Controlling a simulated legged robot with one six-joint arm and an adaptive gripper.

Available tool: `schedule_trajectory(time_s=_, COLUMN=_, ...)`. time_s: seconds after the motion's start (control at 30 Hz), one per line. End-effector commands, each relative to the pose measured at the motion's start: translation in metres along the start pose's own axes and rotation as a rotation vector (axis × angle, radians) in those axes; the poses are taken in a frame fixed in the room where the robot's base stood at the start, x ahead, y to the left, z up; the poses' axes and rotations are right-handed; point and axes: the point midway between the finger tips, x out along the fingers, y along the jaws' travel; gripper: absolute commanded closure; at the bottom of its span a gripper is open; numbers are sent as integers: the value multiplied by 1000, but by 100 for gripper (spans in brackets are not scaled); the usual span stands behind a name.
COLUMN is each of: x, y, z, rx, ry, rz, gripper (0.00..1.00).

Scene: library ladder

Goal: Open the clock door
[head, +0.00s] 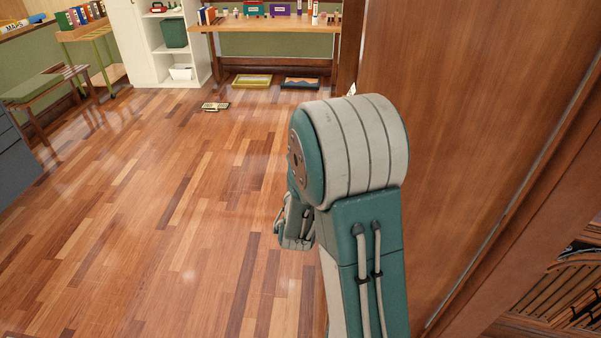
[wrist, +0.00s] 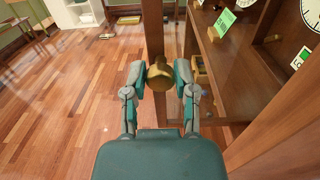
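In the wrist view, a round brass knob (wrist: 160,75) sits on a narrow upright wooden stile (wrist: 154,35), which looks like the edge of the clock door. My gripper (wrist: 160,77) has one finger on each side of the knob, and the fingertips appear to press against it. Right of the stile is a wooden case (wrist: 232,85) with shelves and round white clock faces (wrist: 298,12). I cannot tell how far the door stands open. In the head view my arm hides the knob and fingertips.
A large wooden panel (head: 470,120) rises close on the right of my arm in the head view. A table (head: 265,27), a white shelf unit (head: 142,45) and a bench (head: 42,85) stand far back.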

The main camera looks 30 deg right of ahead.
Motion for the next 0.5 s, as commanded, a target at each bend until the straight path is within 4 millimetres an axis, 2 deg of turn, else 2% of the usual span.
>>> schedule_trajectory(time_s=0.5, x=0, y=0, z=5, rx=0, ry=-2, rz=0, gripper=32)
